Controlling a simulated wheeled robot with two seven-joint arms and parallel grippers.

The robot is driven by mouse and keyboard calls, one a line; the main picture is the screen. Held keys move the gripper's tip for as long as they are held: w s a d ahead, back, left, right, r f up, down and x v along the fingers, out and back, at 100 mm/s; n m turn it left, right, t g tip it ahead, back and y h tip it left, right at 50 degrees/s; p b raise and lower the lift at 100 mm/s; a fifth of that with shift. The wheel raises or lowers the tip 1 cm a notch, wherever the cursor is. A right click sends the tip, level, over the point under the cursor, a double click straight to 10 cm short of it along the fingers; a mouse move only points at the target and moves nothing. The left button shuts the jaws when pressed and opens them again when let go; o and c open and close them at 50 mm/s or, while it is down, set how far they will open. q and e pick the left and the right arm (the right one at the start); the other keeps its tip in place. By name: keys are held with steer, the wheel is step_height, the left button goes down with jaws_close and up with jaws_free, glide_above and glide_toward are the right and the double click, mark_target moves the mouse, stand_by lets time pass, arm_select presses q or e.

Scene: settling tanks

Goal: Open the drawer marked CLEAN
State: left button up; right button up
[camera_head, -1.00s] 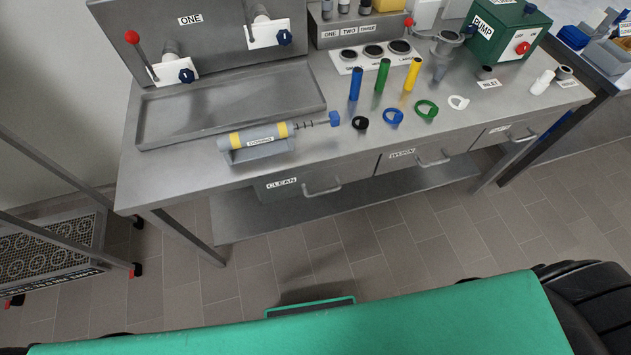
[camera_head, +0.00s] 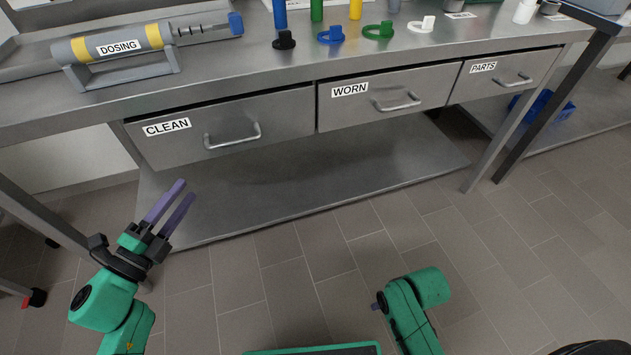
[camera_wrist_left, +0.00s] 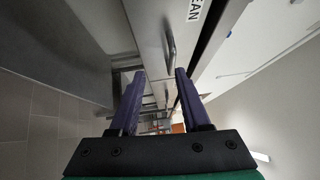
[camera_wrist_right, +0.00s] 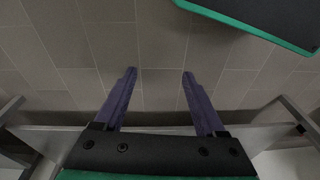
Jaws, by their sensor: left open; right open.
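The CLEAN drawer (camera_head: 285,112) is the left one of three under the steel bench top, and it is shut. Its label (camera_head: 167,127) is at its upper left and its bar handle (camera_head: 232,138) is in the middle of its front. My left gripper (camera_head: 175,207) is open and empty, below and left of the handle and apart from it. In the left wrist view the handle (camera_wrist_left: 171,45) shows ahead, beyond the open fingers (camera_wrist_left: 157,88).
The WORN drawer (camera_head: 440,85) and the PARTS drawer (camera_head: 537,65) sit to the right, both shut. A lower shelf (camera_head: 300,180) runs under the drawers. The dosing unit (camera_head: 90,70) and several coloured pieces stand on the bench top. The floor before the bench is clear.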

mark_target(235, 143)
arm_select(q)
steer(key=w+d+r, duration=0.1)
steer(key=w+d, duration=0.2)
steer(key=w+d+r+m+h, duration=0.1)
steer(key=w+d, duration=0.2)
steer(key=w, duration=0.1)
steer(key=w+d+r+m, duration=0.1)
steer(key=w+d, duration=0.3)
steer(key=shift+w+d+r+h+p, duration=0.1)
steer(key=shift+w+r+h+p, duration=0.1)
steer(key=shift+h+p, duration=0.2)
steer(key=shift+s, duration=0.1)
jaws_close()
arm_select(e)
steer(key=shift+s+d+f, duration=0.15)
steer(key=shift+d+f, duration=0.2)
steer(key=shift+d, duration=0.05)
stand_by(0.3)
